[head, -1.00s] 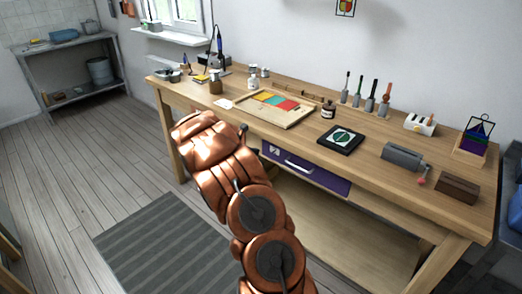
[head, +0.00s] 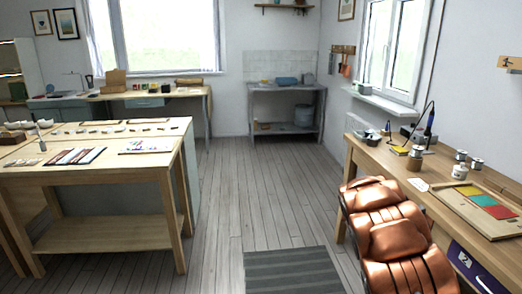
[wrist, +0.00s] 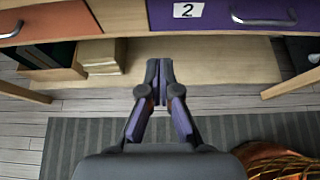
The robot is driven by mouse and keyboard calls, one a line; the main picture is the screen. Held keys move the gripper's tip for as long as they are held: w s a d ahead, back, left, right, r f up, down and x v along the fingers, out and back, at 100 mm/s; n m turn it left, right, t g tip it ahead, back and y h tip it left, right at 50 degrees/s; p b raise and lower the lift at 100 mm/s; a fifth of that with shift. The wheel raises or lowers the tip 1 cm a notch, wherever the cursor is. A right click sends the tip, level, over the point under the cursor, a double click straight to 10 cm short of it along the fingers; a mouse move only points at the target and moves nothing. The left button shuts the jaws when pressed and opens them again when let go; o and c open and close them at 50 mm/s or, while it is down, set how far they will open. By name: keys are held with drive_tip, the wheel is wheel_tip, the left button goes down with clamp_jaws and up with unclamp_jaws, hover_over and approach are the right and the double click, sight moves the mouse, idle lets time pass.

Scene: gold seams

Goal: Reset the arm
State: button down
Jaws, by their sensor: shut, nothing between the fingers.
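My gripper (wrist: 159,72) is in the wrist view, its two fingers together with nothing between them. It points toward the lower shelf (wrist: 215,62) of the workbench, below the purple drawer (wrist: 225,12) marked 2. It touches nothing that I can make out. In the head view my copper-coloured arm is at the lower right, in front of the right workbench (head: 440,176); the gripper itself does not show there.
An orange drawer (wrist: 45,22) is left of the purple one. A striped grey mat (head: 292,272) lies on the floor. A worktable (head: 95,172) stands at the left. Bare wooden floor (head: 235,190) runs between them toward a metal shelf (head: 287,88) at the back.

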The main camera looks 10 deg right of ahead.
drive_tip(key=s+a+r+m+g+y+p, duration=0.2)
drive_tip(key=s+a+r+m+y+p, duration=0.15)
drive_tip(key=s+a+r+m, duration=0.75)
drive_tip(key=s+a+r+m+y+p, duration=0.2)
drive_tip(key=s+a, duration=0.6)
drive_tip(key=a, duration=0.2)
drive_tip(key=s+a+r+m+y+p, duration=0.2)
drive_tip(key=s+a+r+y+p, duration=0.1)
drive_tip(key=s+a, duration=0.5)
drive_tip(key=s+a+r+m+y+p, duration=0.2)
drive_tip(key=s+a+r+y, duration=0.1)
drive_tip(key=s+a, duration=0.6)
drive_tip(key=a, duration=0.4)
drive_tip(key=shift+a+m+t+p, duration=0.3)
drive_tip(key=shift+a+p, duration=0.05)
drive_tip(key=shift+d+y, duration=0.1)
drive_tip(key=shift+y, duration=0.15)
